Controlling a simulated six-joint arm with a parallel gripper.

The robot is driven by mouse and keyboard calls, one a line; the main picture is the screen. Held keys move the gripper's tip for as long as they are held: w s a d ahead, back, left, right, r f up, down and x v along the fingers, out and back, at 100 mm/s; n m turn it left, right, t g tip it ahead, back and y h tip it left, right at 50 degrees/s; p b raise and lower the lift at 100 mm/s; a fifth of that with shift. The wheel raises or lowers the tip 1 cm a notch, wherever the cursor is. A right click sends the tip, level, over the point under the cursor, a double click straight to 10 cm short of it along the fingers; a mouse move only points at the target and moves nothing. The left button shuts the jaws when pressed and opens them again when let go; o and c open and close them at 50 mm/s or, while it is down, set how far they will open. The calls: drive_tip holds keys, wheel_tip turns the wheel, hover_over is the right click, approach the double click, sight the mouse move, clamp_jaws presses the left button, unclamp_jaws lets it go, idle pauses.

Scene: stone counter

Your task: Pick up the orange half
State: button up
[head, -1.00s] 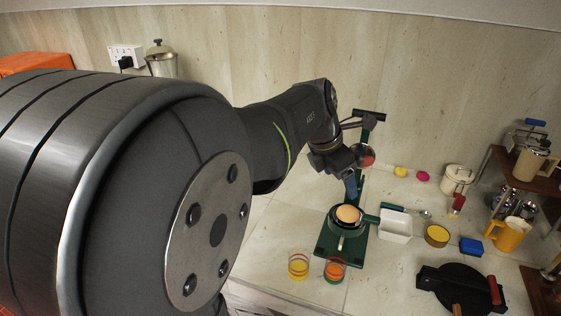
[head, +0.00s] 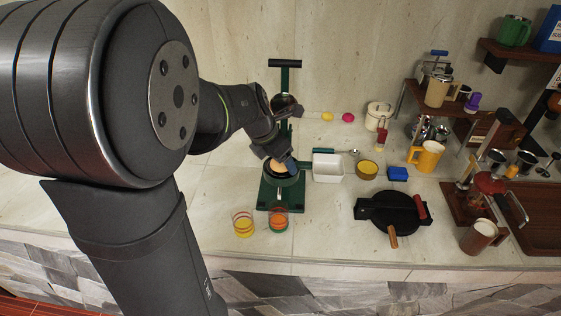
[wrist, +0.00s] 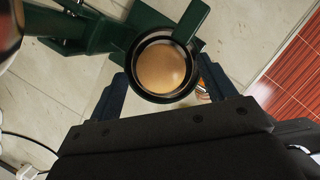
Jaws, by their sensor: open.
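The orange half (wrist: 162,68) sits cut-side hidden, with its rounded peel-coloured face showing, in the dark round cup (wrist: 139,88) of a green juice press. In the head view the orange half (head: 278,167) is partly covered by my gripper (head: 284,163), which is just above the cup. In the wrist view my gripper (wrist: 162,74) is open and empty, with one blue finger on each side of the cup in the picture. I cannot tell the exact height gap.
The green press (head: 270,194) has an upright post and top handle behind the cup. Two glasses (head: 243,224) (head: 278,220) stand in front. A white tray (head: 327,168) is close on the right. A black round iron (head: 390,212) lies farther right.

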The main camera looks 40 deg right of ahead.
drive_tip(key=c, duration=1.2)
drive_tip(key=shift+o, duration=0.2)
drive_tip(key=shift+r, duration=0.1)
